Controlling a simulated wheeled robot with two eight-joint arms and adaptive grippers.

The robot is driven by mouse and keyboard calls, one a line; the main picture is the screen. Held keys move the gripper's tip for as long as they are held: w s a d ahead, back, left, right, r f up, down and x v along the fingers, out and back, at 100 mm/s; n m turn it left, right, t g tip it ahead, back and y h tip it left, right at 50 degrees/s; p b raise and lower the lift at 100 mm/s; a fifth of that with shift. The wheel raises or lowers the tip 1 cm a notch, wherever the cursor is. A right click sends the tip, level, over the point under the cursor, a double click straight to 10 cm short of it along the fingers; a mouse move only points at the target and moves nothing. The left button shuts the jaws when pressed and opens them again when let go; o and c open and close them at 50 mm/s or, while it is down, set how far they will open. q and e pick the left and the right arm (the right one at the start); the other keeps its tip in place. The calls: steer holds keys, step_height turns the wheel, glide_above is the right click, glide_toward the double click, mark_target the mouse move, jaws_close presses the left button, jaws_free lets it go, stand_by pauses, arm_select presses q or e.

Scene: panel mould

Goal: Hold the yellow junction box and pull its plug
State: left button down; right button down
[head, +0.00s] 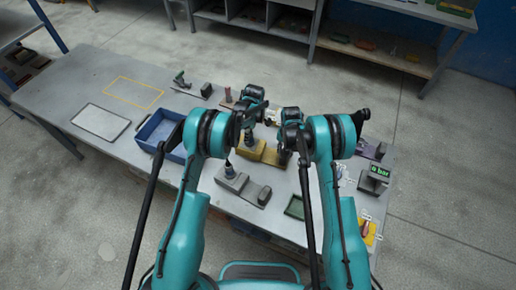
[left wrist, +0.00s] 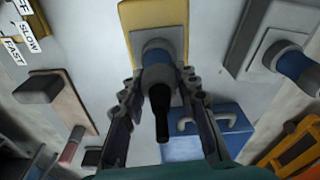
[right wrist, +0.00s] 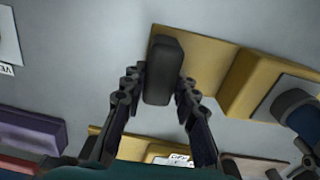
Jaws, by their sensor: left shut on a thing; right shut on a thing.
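The yellow junction box (head: 270,156) stands on the grey table between my two grippers. In the left wrist view its yellow body (left wrist: 133,15) carries a grey plate, with the blue-grey plug (left wrist: 158,55) with a black end in front of it. My left gripper (left wrist: 158,84) is shut on the plug, a finger at each side. I cannot tell if the plug is fully seated. In the right wrist view my right gripper (right wrist: 160,82) is shut on the dark upright block (right wrist: 164,60) on the yellow base (right wrist: 205,60). The arms partly hide the box in the head view.
A grey box with a similar blue plug (head: 232,181) stands in front. A blue tray (head: 148,142) lies at left, and a small green tray (head: 294,207) at front right. The table's far left is mostly clear.

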arm_select(q)
steer(key=shift+r, duration=3.5)
steer(key=shift+r, duration=1.5)
arm_select(e)
steer(key=c, duration=1.1)
jaws_free()
steer(key=shift+r, duration=0.1)
